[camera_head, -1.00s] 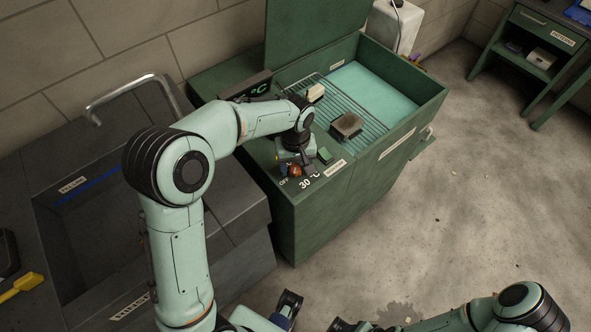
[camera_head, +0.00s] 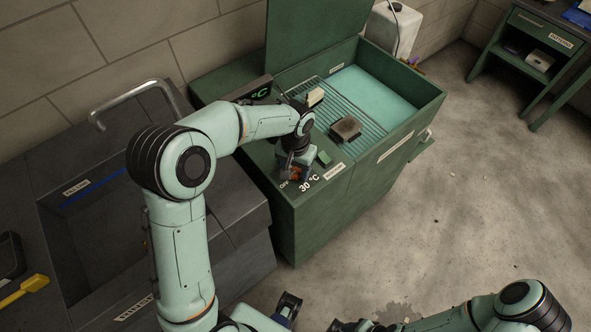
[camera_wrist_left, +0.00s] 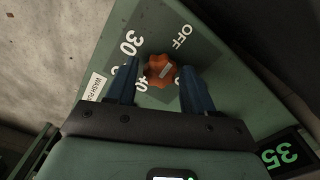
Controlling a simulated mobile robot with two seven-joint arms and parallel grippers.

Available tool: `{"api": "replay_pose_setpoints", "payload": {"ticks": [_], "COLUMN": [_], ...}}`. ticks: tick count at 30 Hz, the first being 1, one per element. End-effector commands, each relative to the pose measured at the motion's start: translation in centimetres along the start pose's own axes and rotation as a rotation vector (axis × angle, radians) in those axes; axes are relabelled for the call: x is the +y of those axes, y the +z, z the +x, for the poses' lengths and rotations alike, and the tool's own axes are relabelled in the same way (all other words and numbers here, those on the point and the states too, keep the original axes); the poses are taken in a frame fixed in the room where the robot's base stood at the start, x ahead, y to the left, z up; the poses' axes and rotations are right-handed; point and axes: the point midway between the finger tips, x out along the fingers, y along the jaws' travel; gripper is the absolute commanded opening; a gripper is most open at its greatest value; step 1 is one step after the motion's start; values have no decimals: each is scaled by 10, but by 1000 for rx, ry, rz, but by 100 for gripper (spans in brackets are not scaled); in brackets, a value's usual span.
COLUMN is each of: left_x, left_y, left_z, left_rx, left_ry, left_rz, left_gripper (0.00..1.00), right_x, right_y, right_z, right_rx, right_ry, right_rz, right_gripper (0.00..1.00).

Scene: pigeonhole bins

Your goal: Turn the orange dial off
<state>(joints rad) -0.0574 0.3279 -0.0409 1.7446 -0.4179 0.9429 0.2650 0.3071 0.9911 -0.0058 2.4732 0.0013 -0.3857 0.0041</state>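The orange dial (camera_head: 295,174) is on the green unit's sloped top near its front corner, partly covered by my left gripper (camera_head: 294,171) in the head view. In the left wrist view the dial (camera_wrist_left: 160,71) lies between the two blue fingers of the left gripper (camera_wrist_left: 159,75). A gap shows on both sides, so the gripper is open around it. A pale bar on the dial slants towards the upper right. The OFF mark (camera_wrist_left: 181,36) is above right of the dial; 30 and 40 marks are to its left. My right gripper (camera_head: 350,326) is at the bottom edge, mostly cut off.
The green unit (camera_head: 325,215) has its lid raised, with a rack (camera_head: 355,110) and blocks beside its pool. A green button (camera_head: 324,158) is close to the dial. A display (camera_head: 258,93) stands behind my arm; it reads 35 in the wrist view. A dark sink (camera_head: 95,230) is left.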

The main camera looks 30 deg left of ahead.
Motion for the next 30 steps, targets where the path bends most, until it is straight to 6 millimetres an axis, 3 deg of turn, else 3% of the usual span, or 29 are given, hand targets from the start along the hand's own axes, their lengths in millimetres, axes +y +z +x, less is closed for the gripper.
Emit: {"api": "replay_pose_setpoints", "payload": {"ticks": [11,24,30], "left_x": [0,0,0], "left_y": [0,-1,0], "left_z": [-3,-54,-60], "left_rx": [0,4,0], "left_ry": [-1,-1,-1], "left_rz": [-4,-5,-5], "left_gripper": [56,56,56], "right_x": [0,-17,-19], "right_y": [0,-9,-11], "right_z": [-1,-37,-42], "right_rx": [0,18,21], "right_ry": [0,-7,-7], "right_rz": [0,-7,-8], "right_gripper": [56,56,56]}}
